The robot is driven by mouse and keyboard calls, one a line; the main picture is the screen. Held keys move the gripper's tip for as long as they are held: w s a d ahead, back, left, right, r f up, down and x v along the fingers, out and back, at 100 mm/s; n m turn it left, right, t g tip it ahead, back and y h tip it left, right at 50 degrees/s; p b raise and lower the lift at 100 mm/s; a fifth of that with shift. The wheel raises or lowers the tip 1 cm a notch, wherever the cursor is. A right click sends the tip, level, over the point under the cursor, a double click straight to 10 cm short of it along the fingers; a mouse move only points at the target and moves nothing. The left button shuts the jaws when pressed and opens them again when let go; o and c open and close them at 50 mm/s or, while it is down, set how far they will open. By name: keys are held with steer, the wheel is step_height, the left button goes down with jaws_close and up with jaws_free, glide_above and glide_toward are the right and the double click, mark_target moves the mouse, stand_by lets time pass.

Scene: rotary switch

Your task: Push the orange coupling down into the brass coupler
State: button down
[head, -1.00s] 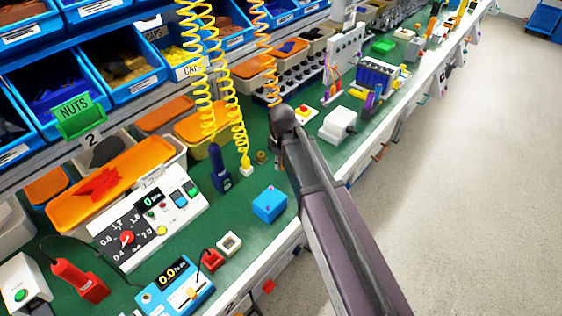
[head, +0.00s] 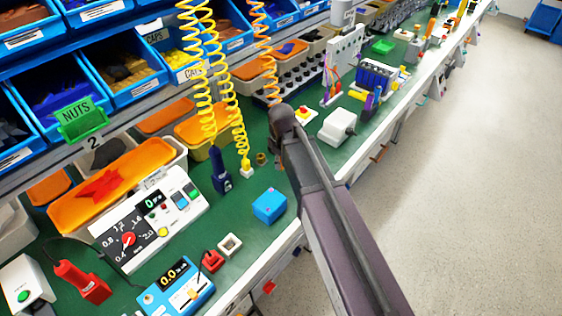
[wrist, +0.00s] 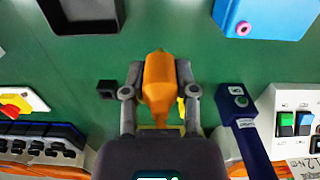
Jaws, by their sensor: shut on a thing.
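The orange coupling (wrist: 158,78) is gripped between the two fingers of my gripper (wrist: 159,84) in the wrist view, its length running up and down the picture. The brass coupler (head: 261,158) is a small ring-like piece standing on the green bench in the head view, just left of my arm. In the wrist view I cannot make it out; the coupling and gripper may cover it. The orange coiled hose (head: 266,60) hangs down behind my arm's end in the head view. There my gripper and the coupling are hidden by my arm.
A yellow connector (head: 246,170) on a yellow coil and a dark blue tool (head: 220,170) stand left of the coupler. A blue box (head: 270,205) is in front, a white box (head: 337,126) to the right. A small dark block (wrist: 106,89) lies left of my gripper.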

steer(key=shift+r+p, duration=1.05)
steer(key=shift+r, duration=0.05)
steer(key=shift+w, duration=0.1)
steer(key=w+a, duration=0.8)
steer(key=w, duration=0.1)
steer(key=shift+w+f, duration=0.15)
steer(key=shift+w, duration=0.15)
steer(key=shift+f+b, duration=0.15)
steer(key=shift+b, duration=0.2)
steer(key=shift+f+b, duration=1.95)
steer(key=shift+f, duration=0.05)
steer(key=shift+f+b, duration=1.4)
steer(key=shift+b, duration=0.05)
stand_by(1.5)
steer(key=shift+c, duration=1.5)
jaws_free()
